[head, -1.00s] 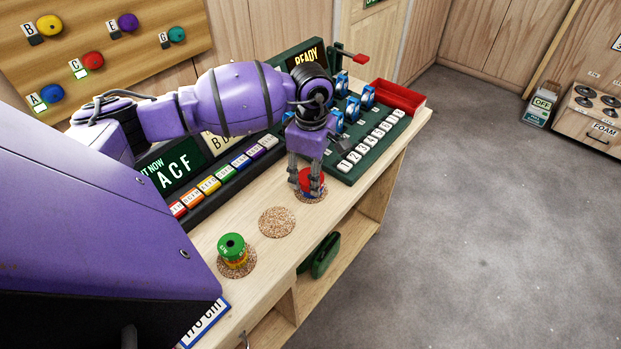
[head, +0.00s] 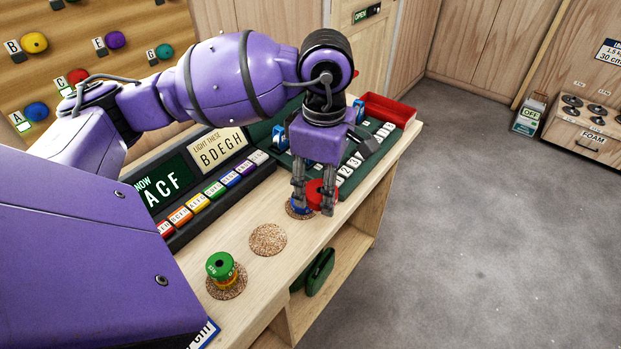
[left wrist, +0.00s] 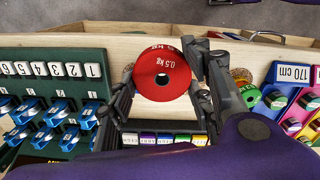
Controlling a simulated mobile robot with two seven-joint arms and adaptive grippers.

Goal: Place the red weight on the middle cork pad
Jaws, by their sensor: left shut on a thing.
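The red weight (head: 318,193) is a round disc with a centre hole. It reads 0.5 kg in the left wrist view (left wrist: 180,75). My left gripper (head: 314,203) is shut on it, with a finger on each side, and holds it above the far cork pad. A blue weight (head: 297,208) lies on that far pad, partly hidden by the fingers. The middle cork pad (head: 268,239) is bare. It lies left of and nearer than my gripper. A green weight (head: 219,264) sits on a yellow-orange one on the near cork pad (head: 237,290). My right gripper is not in view.
A dark panel with coloured keys (head: 213,190) runs behind the pads. A green panel with white number tiles (head: 362,157) and a red tray (head: 390,110) stand at the far end. The bench's front edge drops to an open shelf holding a green object (head: 320,272).

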